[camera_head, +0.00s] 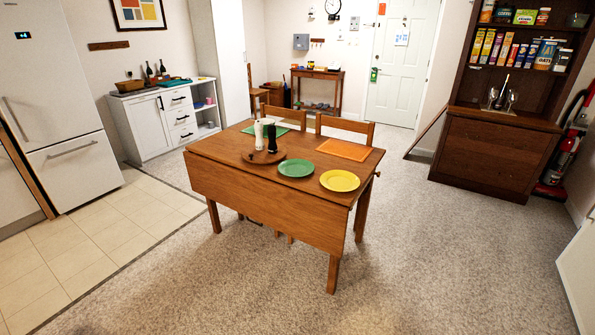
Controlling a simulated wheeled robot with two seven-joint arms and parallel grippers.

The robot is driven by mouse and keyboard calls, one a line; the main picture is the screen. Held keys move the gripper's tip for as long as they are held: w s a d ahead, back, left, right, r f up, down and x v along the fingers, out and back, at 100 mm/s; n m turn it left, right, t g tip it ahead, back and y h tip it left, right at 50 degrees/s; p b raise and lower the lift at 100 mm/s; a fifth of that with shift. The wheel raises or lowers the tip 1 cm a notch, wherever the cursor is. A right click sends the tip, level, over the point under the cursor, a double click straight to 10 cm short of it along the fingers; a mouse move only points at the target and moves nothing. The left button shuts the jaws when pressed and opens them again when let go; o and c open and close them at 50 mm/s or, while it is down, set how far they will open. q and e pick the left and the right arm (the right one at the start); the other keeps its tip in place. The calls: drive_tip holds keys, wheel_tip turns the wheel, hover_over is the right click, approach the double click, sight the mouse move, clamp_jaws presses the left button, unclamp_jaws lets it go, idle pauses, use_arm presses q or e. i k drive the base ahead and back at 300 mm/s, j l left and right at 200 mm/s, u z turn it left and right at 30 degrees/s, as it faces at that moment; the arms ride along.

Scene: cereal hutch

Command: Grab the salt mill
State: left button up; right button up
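A white mill (259,136), which looks like the salt mill, stands upright on a round wooden tray (250,156) on the wooden drop-leaf table. A black mill (272,139) stands close beside it on its right, on the same tray. Another pale thing (267,122) shows just behind the two mills; I cannot tell what it is. Neither of my grippers is in view, and nothing is touching the mills.
The table (225,151) also holds a green plate (296,168), a yellow plate (340,181), an orange placemat (344,150) and a green placemat. Chairs (345,127) stand on its far side. A dark hutch (492,160) with cereal boxes stands right. The carpet (430,260) in front is clear.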

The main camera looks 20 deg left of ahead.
sight(259, 144)
drive_tip(key=i+j, duration=0.15)
drive_tip(key=j, duration=0.7)
drive_tip(key=i+j+z, duration=0.15)
drive_tip(key=j, duration=0.7)
drive_tip(key=i+j, duration=0.15)
drive_tip(key=j, duration=0.7)
drive_tip(key=i+j+z, duration=0.1)
drive_tip(key=j, duration=0.75)
drive_tip(key=i+j+z, duration=0.1)
drive_tip(key=j, duration=0.8)
